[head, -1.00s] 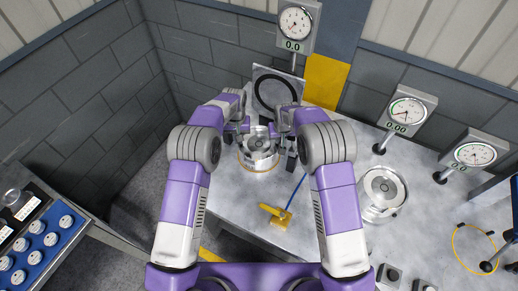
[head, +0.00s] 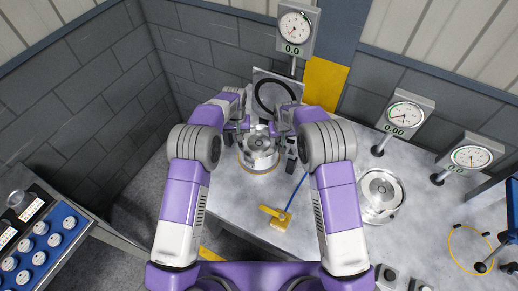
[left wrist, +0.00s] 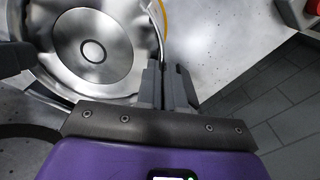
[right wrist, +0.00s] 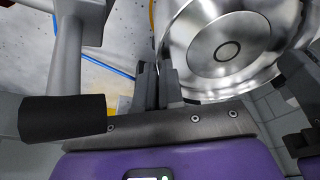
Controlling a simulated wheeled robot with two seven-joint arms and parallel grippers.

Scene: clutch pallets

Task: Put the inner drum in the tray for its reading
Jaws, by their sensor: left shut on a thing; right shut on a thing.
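The silver round drum (head: 259,150) is between my two grippers, upright, with a yellow ring (head: 262,172) around its base. It also shows in the left wrist view (left wrist: 115,68) and the right wrist view (right wrist: 205,70). My left gripper (left wrist: 166,70) is shut on the drum's rim at one side. My right gripper (right wrist: 156,70) is shut on the rim at the other side. I cannot tell whether the drum touches the table. A grey square plate with a black ring (head: 262,76) stands just behind it, under a dial reading 0.0 (head: 296,30). No tray can be made out with certainty.
A second silver round part (head: 381,196) sits to the right on the grey table (head: 335,240). A yellow handle piece (head: 275,216) and blue line lie in front. Two more dials (head: 405,112) stand behind right. A blue tray of round parts (head: 40,245) is at lower left.

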